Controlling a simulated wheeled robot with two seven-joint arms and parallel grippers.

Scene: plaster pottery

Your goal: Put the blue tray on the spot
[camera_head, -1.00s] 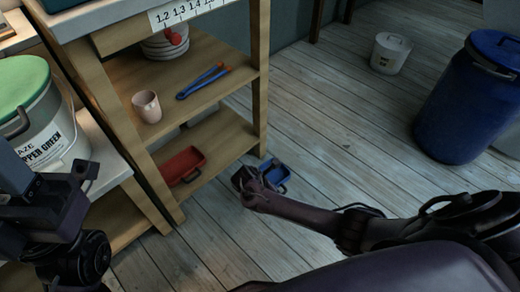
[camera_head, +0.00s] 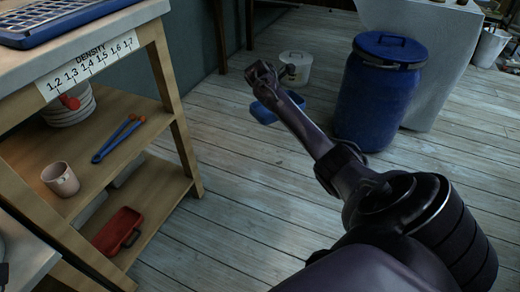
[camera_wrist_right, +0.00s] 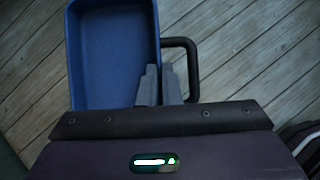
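The blue tray (camera_head: 277,108) shows in the head view out over the wooden floor, partly hidden behind my right arm. I cannot tell how high the tray is above the floor. No marked spot can be made out. My left gripper is not in view.
A white bucket (camera_head: 294,66) and a blue barrel (camera_head: 376,92) stand beyond the arm. The floor between is clear.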

